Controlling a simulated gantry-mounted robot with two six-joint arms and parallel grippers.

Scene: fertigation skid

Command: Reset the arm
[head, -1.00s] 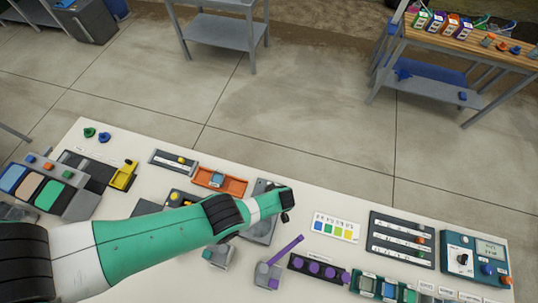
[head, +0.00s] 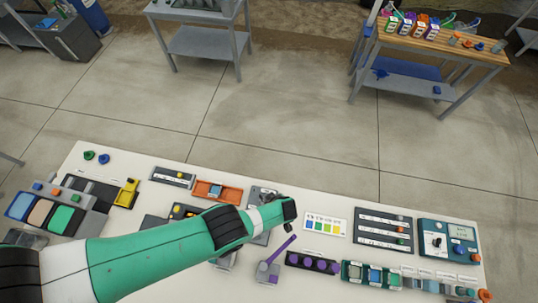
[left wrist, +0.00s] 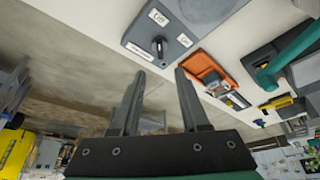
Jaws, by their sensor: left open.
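My left arm, green with black and white bands, reaches in from the left over the white bench (head: 160,225) in the head view. Its left gripper (head: 290,212) is above the bench, just left of the colour chart card (head: 325,224). In the left wrist view the two dark fingers of my left gripper (left wrist: 160,74) stand apart with nothing between them. A grey plate with a black knob (left wrist: 159,47) and an "Off" label lies beyond the fingertips, apart from them. My right gripper is in neither view.
An orange tray (head: 208,197), a purple-handled part (head: 268,271), a rack with purple knobs (head: 312,264), a dark slider panel (head: 384,231) and a blue meter box (head: 447,245) crowd the bench. A wooden-topped table (head: 440,45) stands farther back. The floor between is clear.

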